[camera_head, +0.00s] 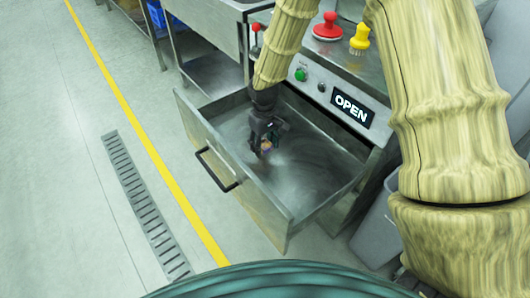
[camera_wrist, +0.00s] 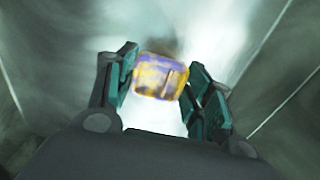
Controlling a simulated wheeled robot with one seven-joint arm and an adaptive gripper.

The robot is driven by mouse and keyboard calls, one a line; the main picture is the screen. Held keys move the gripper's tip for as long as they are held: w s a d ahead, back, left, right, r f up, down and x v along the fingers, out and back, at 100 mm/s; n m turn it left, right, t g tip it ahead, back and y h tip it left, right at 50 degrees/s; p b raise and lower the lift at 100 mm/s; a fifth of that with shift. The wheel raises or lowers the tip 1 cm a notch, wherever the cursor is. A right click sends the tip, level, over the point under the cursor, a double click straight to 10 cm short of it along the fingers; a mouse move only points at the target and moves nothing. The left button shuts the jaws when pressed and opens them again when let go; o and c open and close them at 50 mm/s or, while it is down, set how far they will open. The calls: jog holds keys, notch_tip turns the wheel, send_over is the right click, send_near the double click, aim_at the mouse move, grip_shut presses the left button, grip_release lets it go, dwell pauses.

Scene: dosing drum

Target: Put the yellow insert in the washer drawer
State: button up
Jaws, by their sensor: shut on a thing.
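The washer drawer (camera_head: 262,207) is pulled out of the metal machine, and its wide steel inside shows in the head view. My gripper (camera_head: 266,147) reaches down into the drawer opening from above. In the wrist view my gripper (camera_wrist: 162,92) is shut on the yellow insert (camera_wrist: 160,77), a small blurred block with yellow and purple patches, between its two teal fingertips. The insert shows as a small spot at the fingertips in the head view. I cannot tell whether it touches the drawer floor.
The machine front bears a lit OPEN display (camera_head: 353,110) and a green button (camera_head: 300,74). A red-topped item (camera_head: 327,28) and a yellow item (camera_head: 360,40) stand on top. A grey bin (camera_head: 378,232) stands at the right. Open floor lies left of the drawer.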

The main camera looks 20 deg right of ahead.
aim_at(264, 148)
jog(key=shift+f, duration=1.95)
jog(key=shift+f, duration=0.1)
jog(key=o, duration=1)
notch_tip(264, 148, up, 12)
jog(key=p, duration=0.1)
